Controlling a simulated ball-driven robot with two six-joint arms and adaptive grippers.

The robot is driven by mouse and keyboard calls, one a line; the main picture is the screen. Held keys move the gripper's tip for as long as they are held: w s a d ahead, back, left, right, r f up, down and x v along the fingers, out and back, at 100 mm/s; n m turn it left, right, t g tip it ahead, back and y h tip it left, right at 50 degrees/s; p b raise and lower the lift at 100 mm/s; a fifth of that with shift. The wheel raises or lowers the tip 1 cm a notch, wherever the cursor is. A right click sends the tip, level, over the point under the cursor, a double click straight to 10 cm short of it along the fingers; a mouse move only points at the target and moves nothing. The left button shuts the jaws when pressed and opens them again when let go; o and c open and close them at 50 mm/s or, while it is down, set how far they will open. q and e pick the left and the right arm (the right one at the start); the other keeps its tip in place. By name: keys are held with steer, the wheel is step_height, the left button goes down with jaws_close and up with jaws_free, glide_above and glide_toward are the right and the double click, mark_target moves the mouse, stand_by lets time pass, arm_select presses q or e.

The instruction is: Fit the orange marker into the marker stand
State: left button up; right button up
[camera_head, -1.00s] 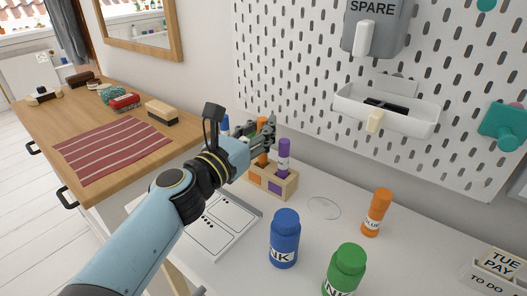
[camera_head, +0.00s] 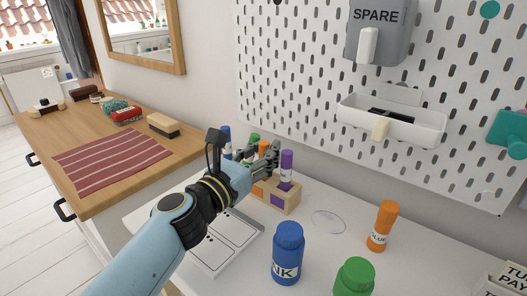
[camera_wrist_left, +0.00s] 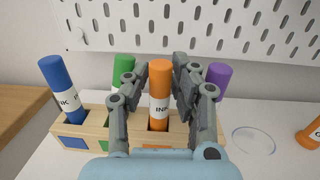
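The orange marker (camera_wrist_left: 160,85) stands upright between the fingers of my left gripper (camera_wrist_left: 160,72) in the left wrist view. The fingertips lie close against both its sides, and the gripper looks shut on it. Its lower end is at a dark slot in the wooden marker stand (camera_wrist_left: 92,128) and appears to be inside; how deep is hard to tell. In the head view, my left gripper (camera_head: 268,155) partly hides the orange marker (camera_head: 263,147) and the stand (camera_head: 285,202). Blue (camera_wrist_left: 62,85), green (camera_wrist_left: 122,68) and purple (camera_wrist_left: 218,78) markers stand in the same stand. My right gripper is not in view.
A blue ink bottle (camera_head: 288,252), a green bottle (camera_head: 354,278) and an orange glue bottle (camera_head: 383,226) stand on the white desk. A clear disc (camera_head: 328,222) lies right of the stand. The pegboard (camera_head: 300,90) rises behind.

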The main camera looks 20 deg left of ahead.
arm_select(q)
steer(key=b+v, duration=0.2)
steer(key=v, duration=0.9)
steer(key=shift+s+a+r, duration=0.1)
steer(key=shift+s, duration=0.4)
steer(key=shift+s, duration=0.1)
